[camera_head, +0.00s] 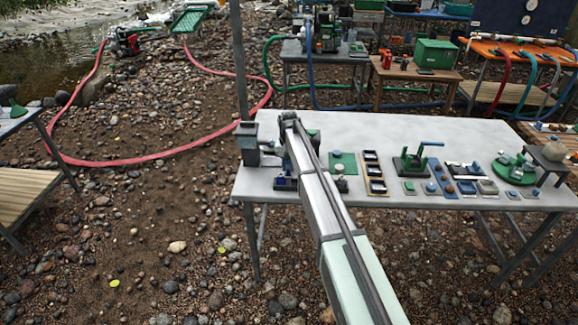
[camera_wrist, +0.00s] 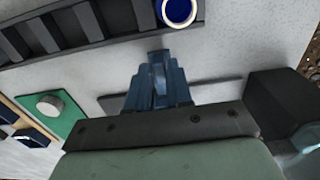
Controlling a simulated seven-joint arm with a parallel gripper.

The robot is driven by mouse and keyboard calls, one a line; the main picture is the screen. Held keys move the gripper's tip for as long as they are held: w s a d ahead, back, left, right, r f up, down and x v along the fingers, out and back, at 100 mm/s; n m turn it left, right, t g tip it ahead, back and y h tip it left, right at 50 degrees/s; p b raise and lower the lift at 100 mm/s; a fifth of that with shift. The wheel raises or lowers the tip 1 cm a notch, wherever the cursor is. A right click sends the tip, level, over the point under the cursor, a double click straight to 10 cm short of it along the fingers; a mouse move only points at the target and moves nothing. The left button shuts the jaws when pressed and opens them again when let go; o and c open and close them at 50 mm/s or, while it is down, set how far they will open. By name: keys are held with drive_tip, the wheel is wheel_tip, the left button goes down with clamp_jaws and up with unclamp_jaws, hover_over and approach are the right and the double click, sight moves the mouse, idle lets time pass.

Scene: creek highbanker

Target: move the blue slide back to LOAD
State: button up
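My gripper (camera_wrist: 160,80) shows in the wrist view as narrow, ribbed blue-grey parts close together in front of a dark bolted bar. I cannot tell whether anything is between the fingers. My arm hides much of that spot, and no LOAD mark is readable.
A dark slotted rail (camera_wrist: 62,30) lies at upper left in the wrist view. A green mat with a round knob (camera_wrist: 47,106) is at left. On the grey table (camera_head: 330,122) stand a grey box (camera_head: 247,143), a black tray (camera_head: 374,171) and a green-handled press (camera_head: 411,164).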

drive_tip(key=shift+o, duration=1.3)
drive_tip(key=shift+r, duration=3.55)
